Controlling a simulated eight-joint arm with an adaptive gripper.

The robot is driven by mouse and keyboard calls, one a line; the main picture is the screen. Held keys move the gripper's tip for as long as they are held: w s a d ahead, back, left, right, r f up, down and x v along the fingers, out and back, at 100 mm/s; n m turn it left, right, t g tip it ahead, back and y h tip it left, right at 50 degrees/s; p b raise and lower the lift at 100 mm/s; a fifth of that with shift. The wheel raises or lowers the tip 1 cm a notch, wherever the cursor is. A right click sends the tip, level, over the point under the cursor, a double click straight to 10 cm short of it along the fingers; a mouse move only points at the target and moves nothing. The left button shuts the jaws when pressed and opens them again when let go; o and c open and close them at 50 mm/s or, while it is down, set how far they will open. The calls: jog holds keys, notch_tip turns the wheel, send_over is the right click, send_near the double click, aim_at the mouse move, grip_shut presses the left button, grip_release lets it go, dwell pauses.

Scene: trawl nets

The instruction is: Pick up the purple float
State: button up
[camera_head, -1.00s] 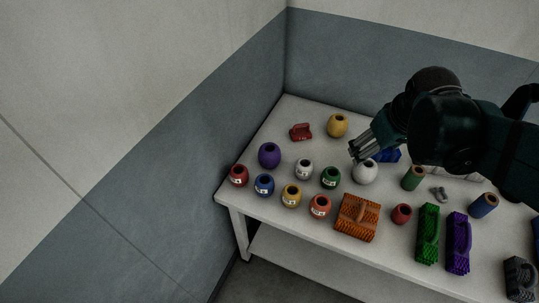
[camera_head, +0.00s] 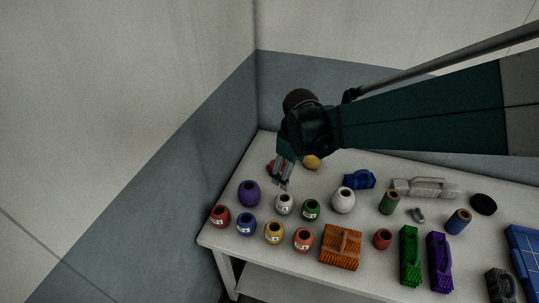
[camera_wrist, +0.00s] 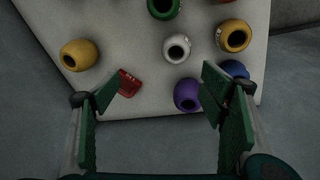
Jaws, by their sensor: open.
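The purple float (camera_head: 249,193) is a round, pot-like piece with a hole in its top, standing upright near the left end of the white table. It also shows in the wrist view (camera_wrist: 187,95), just left of the right finger and apart from it. My gripper (camera_head: 280,178) is open and empty, above the table to the right of and behind the purple float. In the wrist view my gripper (camera_wrist: 160,95) has its fingers wide apart, with a red object (camera_wrist: 128,83) near the left finger. In the head view the gripper partly hides that red object.
A red float (camera_head: 220,215), a blue float (camera_head: 246,224) and a white float (camera_head: 284,203) stand close around the purple one. A yellow float (camera_head: 311,162) is behind my gripper. Brushes and other floats fill the table to the right. A wall borders the left edge.

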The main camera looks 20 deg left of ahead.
aim_at(248, 187)
jog(key=a+f+n, duration=0.1)
jog(key=a+f, duration=0.2)
jog(key=a, duration=0.2)
jog(key=s+a+f+n+p, duration=0.1)
jog(key=a+f+n, duration=0.1)
jog(key=a, duration=0.3)
jog(key=a+f+n+g, duration=0.1)
jog(key=a+f, duration=0.4)
jog(key=shift+s+a+f+n+h+p, duration=0.1)
jog(key=shift+s+a+n+h+p, duration=0.1)
jog(key=shift+n+h+p, duration=0.15)
jog(key=shift+s+a+f, duration=0.15)
jog(key=shift+a+f, duration=0.1)
jog(key=shift+f, duration=0.05)
jog(key=shift+f, duration=1.3)
jog(key=shift+w+f+b, duration=0.25)
jog(key=shift+f, duration=1.05)
jog(key=shift+w+f+b, duration=0.2)
jog(key=shift+f+b, duration=0.05)
jog(key=shift+f, duration=1)
jog(key=c, duration=1)
